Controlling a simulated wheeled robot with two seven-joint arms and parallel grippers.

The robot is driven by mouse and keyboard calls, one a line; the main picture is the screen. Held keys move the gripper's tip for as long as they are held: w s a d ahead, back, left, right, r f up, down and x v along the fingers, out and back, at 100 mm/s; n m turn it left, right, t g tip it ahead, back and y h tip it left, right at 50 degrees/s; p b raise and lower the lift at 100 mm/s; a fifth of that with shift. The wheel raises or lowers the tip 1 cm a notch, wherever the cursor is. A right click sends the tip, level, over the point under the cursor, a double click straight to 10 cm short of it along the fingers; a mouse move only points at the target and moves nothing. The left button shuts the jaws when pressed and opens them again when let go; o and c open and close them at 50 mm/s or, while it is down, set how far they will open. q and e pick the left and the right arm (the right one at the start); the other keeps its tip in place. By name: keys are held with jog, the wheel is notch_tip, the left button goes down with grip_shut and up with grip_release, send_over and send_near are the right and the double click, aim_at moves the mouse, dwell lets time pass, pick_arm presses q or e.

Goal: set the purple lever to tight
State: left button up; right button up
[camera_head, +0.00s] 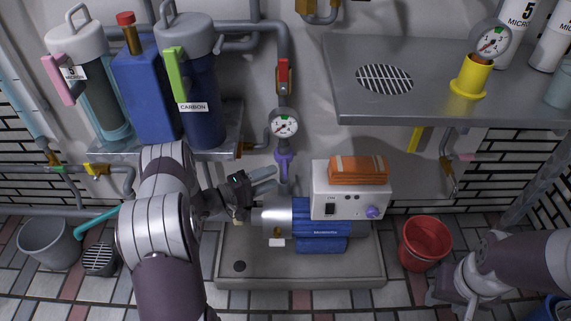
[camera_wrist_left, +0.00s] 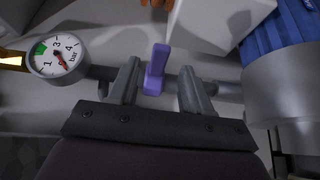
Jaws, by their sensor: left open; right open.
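The purple lever (camera_head: 284,163) is on the grey pipe below a round gauge (camera_head: 283,124) in the head view, with its narrow handle pointing down. In the left wrist view the purple lever (camera_wrist_left: 156,68) stands between the two grey fingers of my open left gripper (camera_wrist_left: 158,92), with a gap on each side. In the head view my left gripper (camera_head: 264,178) is just left of the lever's lower end. My right gripper (camera_head: 455,292) is low at the right, far from the lever, and is open. No "tight" marking is readable.
A blue pump (camera_head: 318,232) with a white control box (camera_head: 335,205) is just below the lever. An orange item (camera_head: 358,169) lies on the box. Filter housings (camera_head: 193,85) stand at the left. A grey shelf (camera_head: 440,98) juts out at the right. A red bucket (camera_head: 425,243) stands on the floor.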

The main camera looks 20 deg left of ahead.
pick_arm(q)
jog(key=p+v, duration=0.1)
jog(key=v, duration=0.4)
jog(key=shift+s+a, duration=0.15)
jog(key=shift+s, duration=0.05)
pick_arm(e)
notch_tip(320, 180, up, 2)
jog(key=shift+r, duration=0.1)
